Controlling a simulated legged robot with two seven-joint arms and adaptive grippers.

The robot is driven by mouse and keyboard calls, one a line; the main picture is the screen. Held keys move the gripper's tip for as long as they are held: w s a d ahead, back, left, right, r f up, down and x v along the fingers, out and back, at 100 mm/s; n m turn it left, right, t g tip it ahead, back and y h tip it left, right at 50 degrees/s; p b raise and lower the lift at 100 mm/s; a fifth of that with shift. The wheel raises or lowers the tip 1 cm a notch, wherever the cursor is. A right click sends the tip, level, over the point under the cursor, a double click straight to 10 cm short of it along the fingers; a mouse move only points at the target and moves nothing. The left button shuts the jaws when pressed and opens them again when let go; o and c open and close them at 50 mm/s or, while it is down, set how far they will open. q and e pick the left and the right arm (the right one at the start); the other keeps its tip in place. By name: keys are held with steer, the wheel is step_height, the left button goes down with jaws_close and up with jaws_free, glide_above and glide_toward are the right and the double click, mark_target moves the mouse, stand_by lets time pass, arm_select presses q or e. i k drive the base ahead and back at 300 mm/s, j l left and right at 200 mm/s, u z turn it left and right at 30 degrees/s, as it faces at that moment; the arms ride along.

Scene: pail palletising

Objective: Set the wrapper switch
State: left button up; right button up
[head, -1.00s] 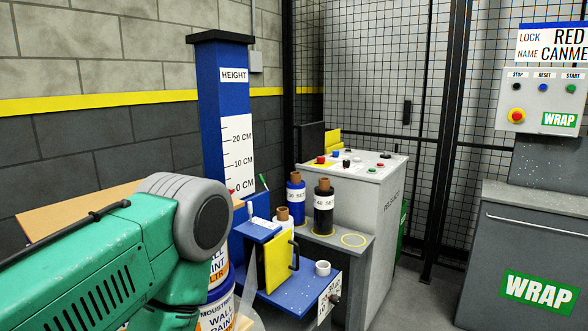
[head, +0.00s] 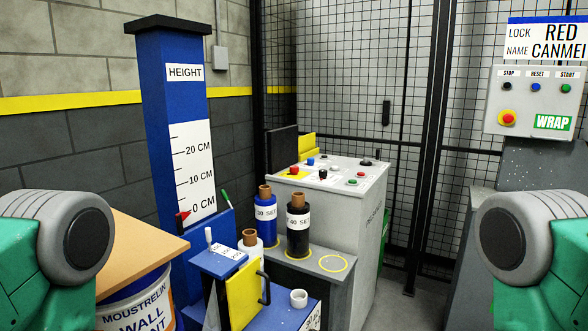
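A blue unit (head: 218,262) at the lower middle has a small white-topped lever (head: 208,236) and a white label too small to read. I cannot tell which control is the wrapper switch. Green and grey links of my arms show at the lower left and lower right. Neither gripper is in view.
A blue height post (head: 168,110) with a red pointer stands at left, behind a wooden board (head: 130,246) and paint pail (head: 138,303). Blue and black rolls (head: 298,225) stand on a grey shelf beside a white console (head: 345,215). A mesh fence (head: 340,60) closes the back.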

mark_target(294, 170)
steer(key=k, duration=0.45)
steer(key=i+l+z, duration=0.1)
steer(key=i+l, duration=0.15)
steer(key=i, duration=0.15)
steer(key=i+l, duration=0.2)
steer(key=i, duration=0.2)
steer(key=i+l+z, duration=0.15)
steer(key=i, duration=0.25)
steer(key=i+l+z, duration=0.1)
steer(key=i+l, duration=0.15)
steer(key=i, duration=0.15)
